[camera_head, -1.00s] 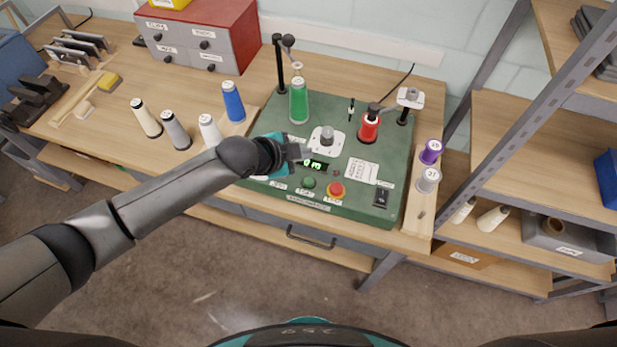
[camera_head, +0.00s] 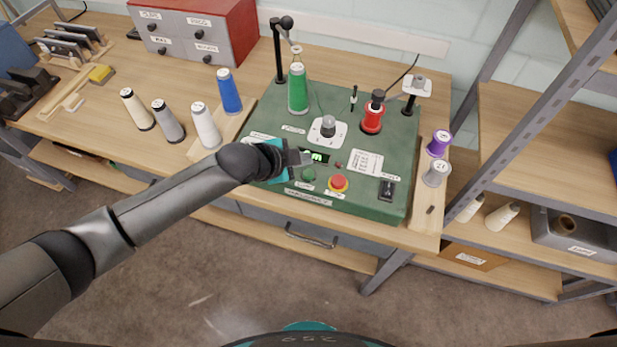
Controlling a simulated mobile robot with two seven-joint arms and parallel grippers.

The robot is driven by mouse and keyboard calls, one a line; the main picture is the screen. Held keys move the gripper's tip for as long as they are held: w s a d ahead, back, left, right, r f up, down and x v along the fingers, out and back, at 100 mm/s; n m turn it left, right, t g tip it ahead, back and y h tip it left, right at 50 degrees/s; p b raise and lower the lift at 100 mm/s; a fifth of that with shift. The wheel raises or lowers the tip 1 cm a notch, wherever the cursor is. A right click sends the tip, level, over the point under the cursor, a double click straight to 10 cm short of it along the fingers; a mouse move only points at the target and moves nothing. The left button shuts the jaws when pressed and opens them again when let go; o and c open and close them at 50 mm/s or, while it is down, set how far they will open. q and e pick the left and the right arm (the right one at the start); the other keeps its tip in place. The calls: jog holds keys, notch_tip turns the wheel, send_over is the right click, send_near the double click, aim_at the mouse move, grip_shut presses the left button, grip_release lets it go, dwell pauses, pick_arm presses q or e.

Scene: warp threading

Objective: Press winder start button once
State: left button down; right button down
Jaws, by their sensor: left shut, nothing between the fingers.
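The green winder (camera_head: 270,120) sits on the wooden bench. Its green round button (camera_head: 308,174) is on the front part of the top, left of the red stop button (camera_head: 338,183) with a yellow ring. My left gripper (camera_head: 306,158) is shut and empty, just above the panel by the display, close behind the green button. I cannot tell whether it touches the panel. My right gripper is not in view.
A green spool (camera_head: 298,90) and a red spool (camera_head: 372,118) stand on the winder. A black switch (camera_head: 387,189) is at its front right. Several cones, including a blue one (camera_head: 229,91), stand to the left. Purple (camera_head: 439,142) and grey (camera_head: 436,173) spools stand to the right.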

aim_at(311, 169)
pick_arm(q)
jog(key=shift+f+b, duration=0.55)
jog(key=shift+f, duration=0.65)
dwell(1.0)
jog(key=shift+f, duration=0.45)
jog(key=shift+f+b, duration=0.45)
jog(key=shift+b, duration=0.05)
dwell(0.5)
dwell(0.3)
jog(key=shift+r+p, duration=0.9)
jog(key=shift+p, duration=0.1)
jog(key=shift+r, duration=0.1)
notch_tip(311, 169, up, 5)
jog(key=p, duration=0.5)
